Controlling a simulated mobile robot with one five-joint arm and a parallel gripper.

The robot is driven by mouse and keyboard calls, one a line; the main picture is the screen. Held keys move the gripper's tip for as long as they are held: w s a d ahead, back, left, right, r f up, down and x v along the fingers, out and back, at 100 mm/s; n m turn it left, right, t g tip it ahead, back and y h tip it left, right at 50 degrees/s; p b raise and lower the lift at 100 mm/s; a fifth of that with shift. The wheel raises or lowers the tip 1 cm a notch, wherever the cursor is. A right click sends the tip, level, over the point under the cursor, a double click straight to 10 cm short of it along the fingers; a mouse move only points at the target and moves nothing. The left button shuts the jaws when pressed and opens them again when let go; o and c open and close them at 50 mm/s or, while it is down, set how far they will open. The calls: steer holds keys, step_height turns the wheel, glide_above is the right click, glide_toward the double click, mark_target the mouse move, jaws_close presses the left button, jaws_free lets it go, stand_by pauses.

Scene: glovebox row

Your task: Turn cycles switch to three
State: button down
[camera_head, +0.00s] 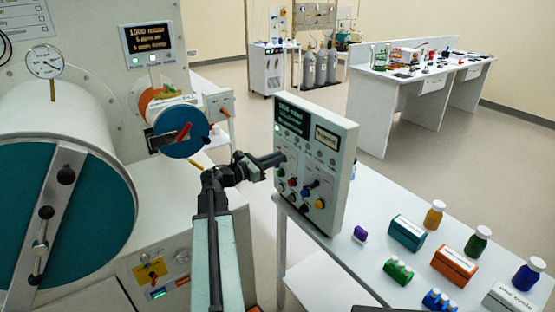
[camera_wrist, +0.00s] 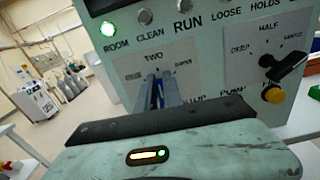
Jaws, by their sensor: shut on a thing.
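In the camera_head view my gripper (camera_head: 280,158) reaches the left side of the upright panel (camera_head: 318,120), and the switch is hidden there.
On the panel, a black knob (camera_wrist: 288,66) with a yellow button (camera_wrist: 273,95) sits right of my gripper. A green lamp (camera_wrist: 108,29) is lit. A large drum (camera_head: 60,190) stands left of my arm. Bottles and small boxes (camera_head: 408,232) stand on the white table at right.

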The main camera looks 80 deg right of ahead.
steer(key=m, duration=0.3)
steer(key=shift+s+a, duration=0.15)
steer(key=shift+a, duration=0.05)
steer(key=c, duration=1.5)
jaws_free()
steer(key=v, duration=0.8)
steer(key=shift+s, duration=0.1)
